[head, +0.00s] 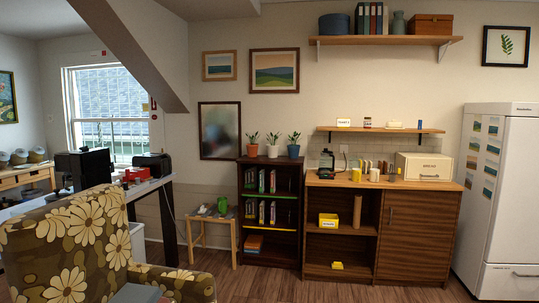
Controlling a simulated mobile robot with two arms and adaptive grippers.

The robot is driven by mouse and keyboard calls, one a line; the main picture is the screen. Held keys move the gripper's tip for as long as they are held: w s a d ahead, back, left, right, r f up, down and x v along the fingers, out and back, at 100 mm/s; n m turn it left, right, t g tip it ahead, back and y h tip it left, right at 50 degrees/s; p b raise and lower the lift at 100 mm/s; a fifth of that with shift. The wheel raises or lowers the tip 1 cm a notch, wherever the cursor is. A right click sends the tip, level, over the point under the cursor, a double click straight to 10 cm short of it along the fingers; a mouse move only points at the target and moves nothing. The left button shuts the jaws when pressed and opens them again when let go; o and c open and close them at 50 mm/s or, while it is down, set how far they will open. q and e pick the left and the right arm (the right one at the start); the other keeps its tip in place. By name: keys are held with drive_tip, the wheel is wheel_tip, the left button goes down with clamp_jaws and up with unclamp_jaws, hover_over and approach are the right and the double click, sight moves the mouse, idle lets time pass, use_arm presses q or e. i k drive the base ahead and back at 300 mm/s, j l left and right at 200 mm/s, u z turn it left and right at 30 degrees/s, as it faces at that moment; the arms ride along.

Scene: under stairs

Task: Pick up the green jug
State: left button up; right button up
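A small green object (222,204) that looks like the green jug stands upright on a small wooden stool (232,228), left of the dark bookcase. It is too far and small to make out a handle or spout. Neither of my grippers shows in the head view.
A flowered armchair (62,243) fills the near left. A desk (150,187) with dark boxes stands behind it. The dark bookcase (271,163), a wooden cabinet (420,237) and a white fridge (497,200) line the back wall. Open wooden floor (330,290) lies before them.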

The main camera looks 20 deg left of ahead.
sight(222, 206)
drive_tip(key=i+j+u, duration=0.1)
drive_tip(key=i, duration=0.3)
drive_tip(key=i+j+u, duration=0.15)
drive_tip(key=i, duration=0.3)
drive_tip(key=i+l+u, duration=0.15)
drive_tip(key=i, duration=1.7)
drive_tip(key=i+u, duration=0.2)
drive_tip(key=i, duration=0.4)
drive_tip(key=i+u, duration=0.25)
drive_tip(key=i, duration=0.35)
drive_tip(key=i+l+u, duration=0.2)
drive_tip(key=i, duration=0.4)
